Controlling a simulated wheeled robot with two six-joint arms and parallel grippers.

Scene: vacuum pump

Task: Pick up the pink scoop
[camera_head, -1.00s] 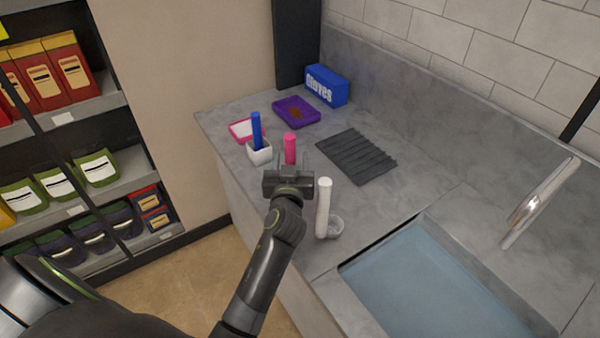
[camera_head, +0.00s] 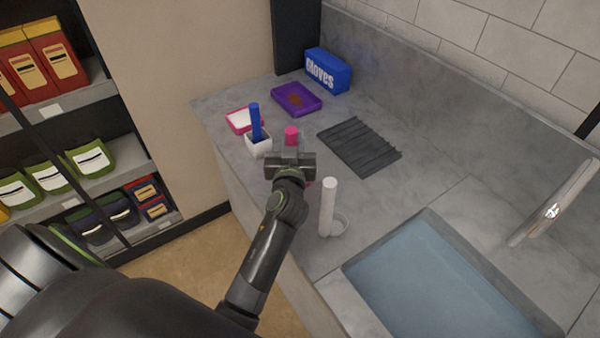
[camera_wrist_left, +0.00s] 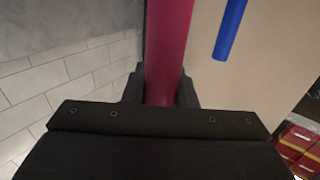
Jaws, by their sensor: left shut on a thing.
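The pink scoop (camera_head: 291,132) stands upright on the grey counter, with its handle top showing above my left gripper (camera_head: 290,152) in the head view. In the left wrist view the pink handle (camera_wrist_left: 167,50) runs between the two dark fingers (camera_wrist_left: 163,90), which are shut on it. A bit of pink shows low behind the gripper in the head view; the rest of the scoop is hidden by the gripper and wrist. My right gripper is in neither view.
A white cup (camera_head: 259,147) with a blue-handled tool (camera_head: 255,120) stands close left. A white-handled scoop (camera_head: 328,205) stands at the front right, near the sink (camera_head: 440,285).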

